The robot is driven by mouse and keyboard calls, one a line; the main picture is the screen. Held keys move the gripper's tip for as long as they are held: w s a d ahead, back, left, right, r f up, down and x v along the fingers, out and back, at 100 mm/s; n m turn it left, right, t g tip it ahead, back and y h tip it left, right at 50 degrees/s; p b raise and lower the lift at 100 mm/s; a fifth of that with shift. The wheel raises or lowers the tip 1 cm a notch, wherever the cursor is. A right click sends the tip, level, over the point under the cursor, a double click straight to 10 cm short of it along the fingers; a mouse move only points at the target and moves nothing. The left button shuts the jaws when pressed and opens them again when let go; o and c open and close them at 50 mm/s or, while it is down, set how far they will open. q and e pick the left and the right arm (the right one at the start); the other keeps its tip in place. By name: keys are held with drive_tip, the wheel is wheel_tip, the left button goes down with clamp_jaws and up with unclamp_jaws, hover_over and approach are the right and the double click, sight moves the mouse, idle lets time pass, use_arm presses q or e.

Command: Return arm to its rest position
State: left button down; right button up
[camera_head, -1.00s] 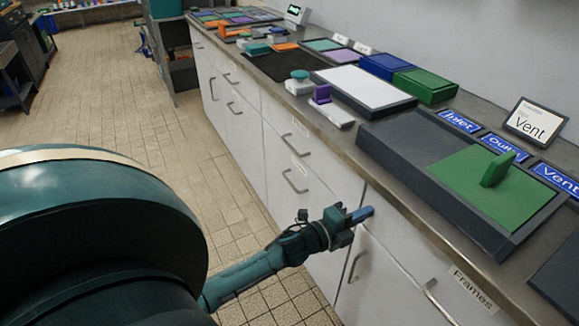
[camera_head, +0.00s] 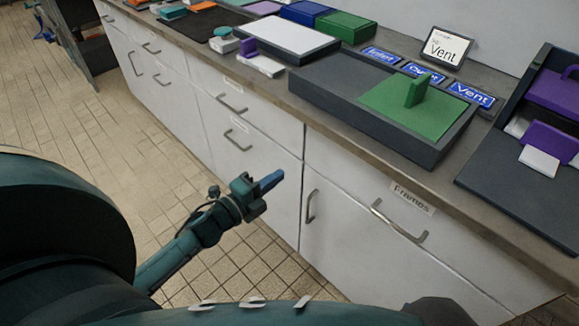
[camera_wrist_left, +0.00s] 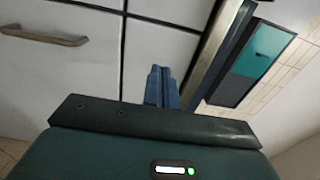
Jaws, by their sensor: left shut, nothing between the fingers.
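My left gripper (camera_head: 271,181) is in front of the white cabinet fronts in the head view, below the counter edge. Its blue fingers are together with nothing between them. In the left wrist view the blue fingers (camera_wrist_left: 162,88) point toward the white cabinet doors, with the counter edge to their right. My left arm (camera_head: 180,250) comes in from the lower left. My right gripper is not in view.
The counter (camera_head: 345,125) carries a dark tray (camera_head: 330,92) with a green panel (camera_head: 421,106), blue labels (camera_head: 472,94), a Vent sign (camera_head: 446,46) and a dark case with purple parts (camera_head: 484,172). Cabinet handles (camera_head: 399,222) stick out. Tiled floor (camera_head: 75,160) is clear at left.

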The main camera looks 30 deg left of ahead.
use_arm(q)
drive_tip(key=shift+v, duration=1.4)
